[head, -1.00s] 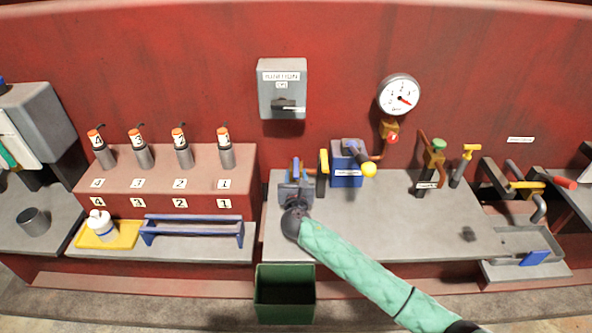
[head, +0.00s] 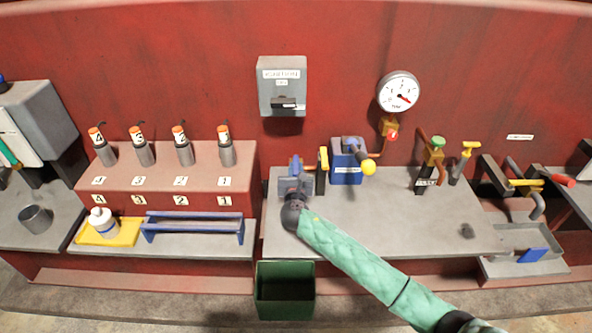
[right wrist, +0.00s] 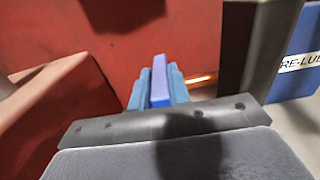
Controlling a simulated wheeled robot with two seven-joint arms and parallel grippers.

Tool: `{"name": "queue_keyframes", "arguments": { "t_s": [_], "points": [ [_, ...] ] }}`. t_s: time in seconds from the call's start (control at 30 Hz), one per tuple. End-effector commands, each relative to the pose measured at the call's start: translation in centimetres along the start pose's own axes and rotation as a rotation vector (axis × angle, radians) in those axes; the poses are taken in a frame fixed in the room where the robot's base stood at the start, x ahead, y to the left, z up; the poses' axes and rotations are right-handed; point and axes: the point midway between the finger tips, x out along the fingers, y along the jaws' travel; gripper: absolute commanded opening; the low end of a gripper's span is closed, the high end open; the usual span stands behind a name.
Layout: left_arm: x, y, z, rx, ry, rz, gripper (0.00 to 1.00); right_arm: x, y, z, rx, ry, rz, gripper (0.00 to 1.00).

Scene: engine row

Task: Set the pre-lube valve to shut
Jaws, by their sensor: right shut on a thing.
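My right gripper (head: 295,168) is at the left end of the grey bench, in front of the red wall. In the right wrist view its pale blue fingertips (right wrist: 157,88) are shut on a blue-violet lever (right wrist: 159,80), which stands between them. I take this lever for the pre-lube valve's handle; the valve body is hidden behind my gripper. A copper pipe (right wrist: 202,79) runs right from behind the fingertips. The blue pre-lube unit (head: 347,175) stands to the right, its label partly showing in the right wrist view (right wrist: 300,62). My left gripper is not in view.
A dark post with a yellow top (head: 323,160) stands close right of my gripper. A gauge (head: 399,92) and an ignition box (head: 282,87) hang on the wall. A green bin (head: 285,291) stands below. The bench (head: 400,225) is clear in the middle.

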Motion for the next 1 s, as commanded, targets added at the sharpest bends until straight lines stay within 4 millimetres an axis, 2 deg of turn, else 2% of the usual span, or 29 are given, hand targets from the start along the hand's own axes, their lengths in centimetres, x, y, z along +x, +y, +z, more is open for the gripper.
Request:
{"name": "queue_keyframes", "arguments": {
  "t_s": [0.43, 0.6, 1.0],
  "points": [
    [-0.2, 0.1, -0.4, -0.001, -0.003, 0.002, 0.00, 0.3, 1.6, 0.0, 0.003, -0.001, -0.228, 0.00],
    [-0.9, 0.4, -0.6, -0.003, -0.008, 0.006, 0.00, 0.5, 2.1, 0.1, 0.003, -0.001, -0.320, 0.00],
    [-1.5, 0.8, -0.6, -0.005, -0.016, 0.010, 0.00, 0.6, 2.3, 0.2, 0.001, -0.002, -0.389, 0.00]
  ]
}}
